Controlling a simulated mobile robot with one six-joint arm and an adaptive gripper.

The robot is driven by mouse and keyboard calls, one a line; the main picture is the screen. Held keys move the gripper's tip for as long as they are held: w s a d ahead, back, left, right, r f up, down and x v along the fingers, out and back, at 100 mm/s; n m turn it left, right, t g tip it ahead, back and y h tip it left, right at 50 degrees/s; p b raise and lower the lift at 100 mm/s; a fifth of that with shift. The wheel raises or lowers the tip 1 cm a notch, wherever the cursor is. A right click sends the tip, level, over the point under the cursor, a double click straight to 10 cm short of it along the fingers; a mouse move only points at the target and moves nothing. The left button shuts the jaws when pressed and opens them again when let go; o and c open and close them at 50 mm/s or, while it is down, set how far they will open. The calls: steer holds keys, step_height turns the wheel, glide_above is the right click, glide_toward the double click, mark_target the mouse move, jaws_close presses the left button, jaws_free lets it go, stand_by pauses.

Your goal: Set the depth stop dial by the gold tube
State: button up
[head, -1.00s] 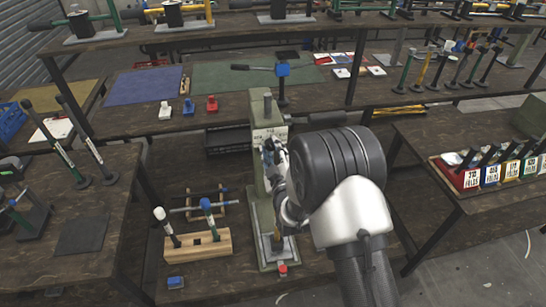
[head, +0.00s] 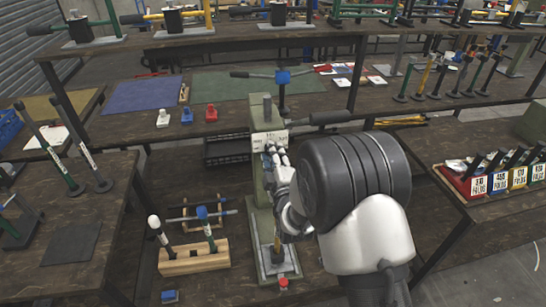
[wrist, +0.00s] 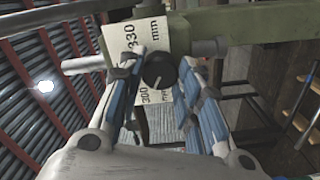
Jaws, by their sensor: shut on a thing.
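The green rivet press (head: 262,190) stands on the bench in the middle of the head view. In the wrist view its depth stop dial (wrist: 158,71) is a black knob with a pale pointer line. The dial sits on a white scale plate (wrist: 122,38) with 330 mm at one end and 300 mm at the other. My gripper (wrist: 160,88) is shut on the dial, a finger on each side. In the head view my gripper (head: 275,157) is at the press head, and the dial is hidden. A small yellowish upright piece (head: 277,243) shows at the press base; I cannot tell if it is the gold tube.
A wooden block with upright tools (head: 193,258) stands left of the press. A black lever handle (head: 330,118) sticks out right of the press head. Labelled coloured bins (head: 478,187) stand on the right table. A blue piece (head: 170,296) lies at the front edge.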

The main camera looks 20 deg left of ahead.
steer(key=o, duration=1.1)
steer(key=v, duration=1.2)
steer(key=shift+a, duration=0.1)
